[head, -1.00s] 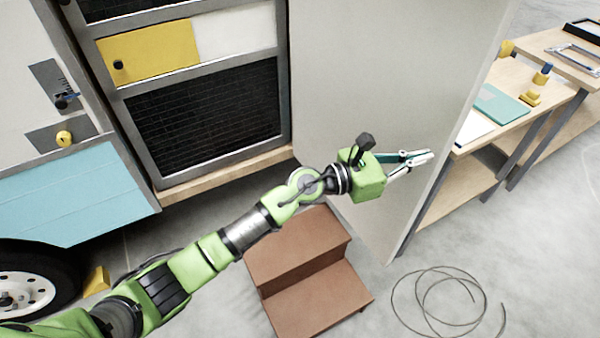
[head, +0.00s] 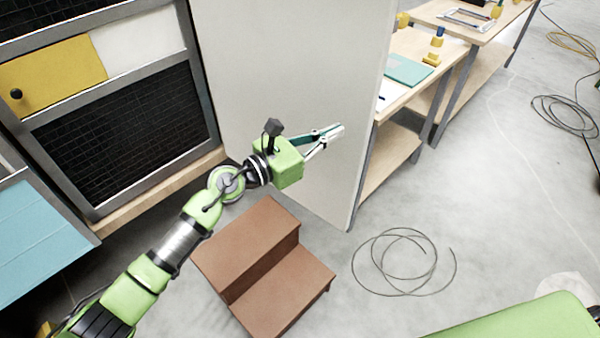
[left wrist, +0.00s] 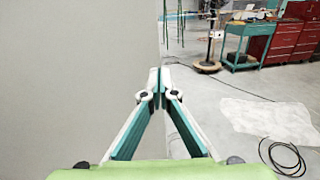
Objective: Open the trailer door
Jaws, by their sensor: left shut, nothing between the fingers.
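The trailer door (head: 290,60) is a pale grey panel standing swung out from the doorway at the trailer's side. Its free edge points toward the workbenches. My left gripper (head: 335,132) is shut and empty, in front of the door's face near its free edge. I cannot tell whether it touches the panel. In the left wrist view the door (left wrist: 75,80) fills the left side, and the closed fingertips (left wrist: 160,72) overlap its edge. My right gripper is not in view.
A brown two-step stool (head: 265,260) stands below the doorway. A coiled cable (head: 405,262) lies on the floor to its right. Workbenches (head: 425,85) stand behind the door's edge. Red tool cabinets (left wrist: 290,38) show in the left wrist view.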

